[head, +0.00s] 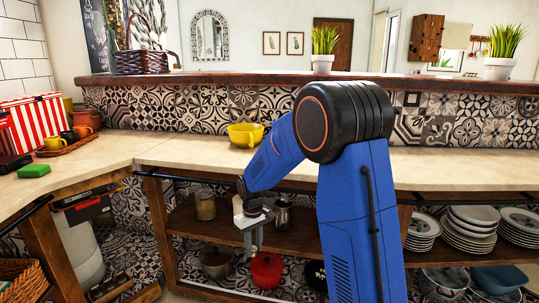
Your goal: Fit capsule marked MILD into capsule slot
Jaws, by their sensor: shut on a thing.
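My gripper (252,247) points down in front of the open shelf below the counter, left of my blue arm. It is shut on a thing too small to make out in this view. I cannot read a MILD mark anywhere, and I cannot tell the capsule apart from the grey fingers. No capsule slot or capsule machine can be made out.
The cream counter (150,148) holds a yellow colander (245,134) and a green sponge (34,170). On the wooden shelf (184,222) stand a jar (205,206) and a metal pitcher (283,214). A red pot (266,272) sits below. Stacked plates (470,233) fill the right bay.

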